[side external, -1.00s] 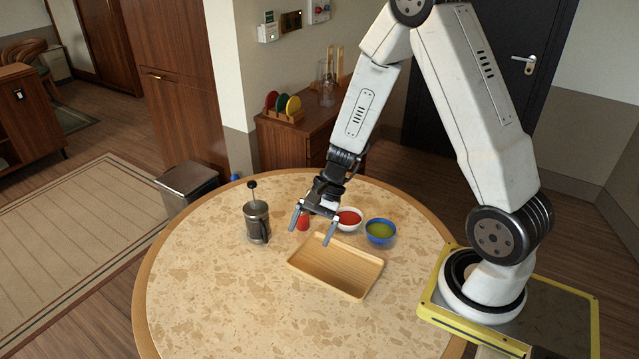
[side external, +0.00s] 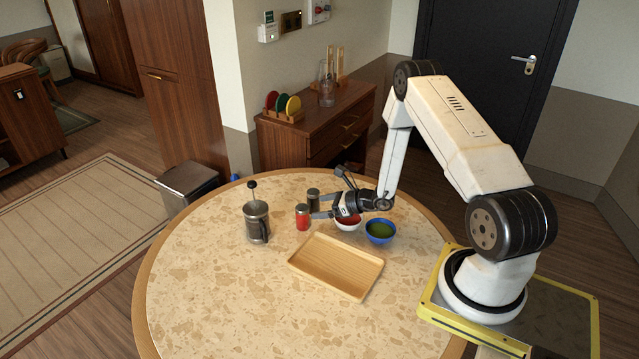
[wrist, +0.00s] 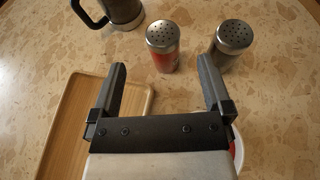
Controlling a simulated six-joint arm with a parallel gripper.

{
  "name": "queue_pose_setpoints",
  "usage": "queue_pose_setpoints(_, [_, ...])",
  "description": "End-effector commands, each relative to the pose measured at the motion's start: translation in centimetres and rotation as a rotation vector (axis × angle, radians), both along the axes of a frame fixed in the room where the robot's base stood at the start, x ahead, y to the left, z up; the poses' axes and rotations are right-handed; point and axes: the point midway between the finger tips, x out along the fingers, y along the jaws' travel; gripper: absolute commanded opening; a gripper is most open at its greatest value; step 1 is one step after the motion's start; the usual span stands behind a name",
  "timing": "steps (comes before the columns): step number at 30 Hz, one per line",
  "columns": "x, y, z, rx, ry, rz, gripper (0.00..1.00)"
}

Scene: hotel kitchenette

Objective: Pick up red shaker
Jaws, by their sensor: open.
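The red shaker (side external: 302,217) stands upright on the round table, with a perforated metal top. In the wrist view the red shaker (wrist: 163,47) is just beyond the fingertips, between their lines and nearer the right finger. My gripper (side external: 316,205) is low over the table, pointing left toward the shakers. In the wrist view my gripper (wrist: 162,75) is open with nothing between its fingers. A dark grey shaker (side external: 313,199) stands behind the red one; it also shows in the wrist view (wrist: 232,45), right of the red one.
A French press (side external: 257,222) stands left of the red shaker. A wooden tray (side external: 336,268) lies in front. A white bowl with red contents (side external: 348,226) sits under or beside my gripper, and a blue bowl (side external: 380,232) is to its right. The table's front left is clear.

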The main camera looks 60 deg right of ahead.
Motion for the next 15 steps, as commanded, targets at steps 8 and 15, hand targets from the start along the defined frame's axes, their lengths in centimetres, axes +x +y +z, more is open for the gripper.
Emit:
queue_pose_setpoints(8, [0.2, -0.4, -0.3, 0.006, -0.005, -0.023, 1.00])
queue_pose_setpoints(15, [1.8, 0.1, -1.0, 0.005, -0.004, -0.019, 1.00])
